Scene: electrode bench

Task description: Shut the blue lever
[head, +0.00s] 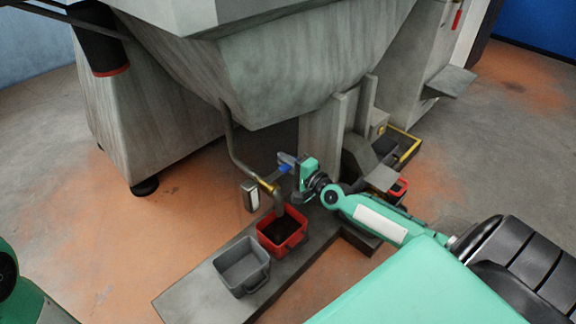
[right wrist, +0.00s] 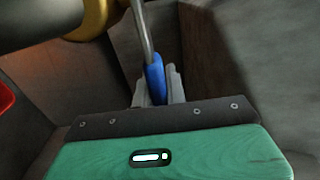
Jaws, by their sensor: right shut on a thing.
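The blue lever (head: 284,168) sits on a brass valve (head: 266,187) at the end of a bent pipe under the big hopper. In the right wrist view the blue grip of the lever (right wrist: 154,74) stands between the two grey fingers on a thin metal rod. My right gripper (head: 287,163) is shut on the lever; the fingers also show in the right wrist view (right wrist: 158,92). The fingers partly hide the lower end of the grip. My left gripper is out of view; only a piece of my left arm shows at the left edge.
A red bin (head: 268,246) with dark material in it stands below the pipe's spout (head: 279,205). A grey bin (head: 218,270) stands beside it on a low grey slab (head: 184,301). A small pale box (head: 250,196) hangs by the valve. Concrete supports rise close behind my right gripper.

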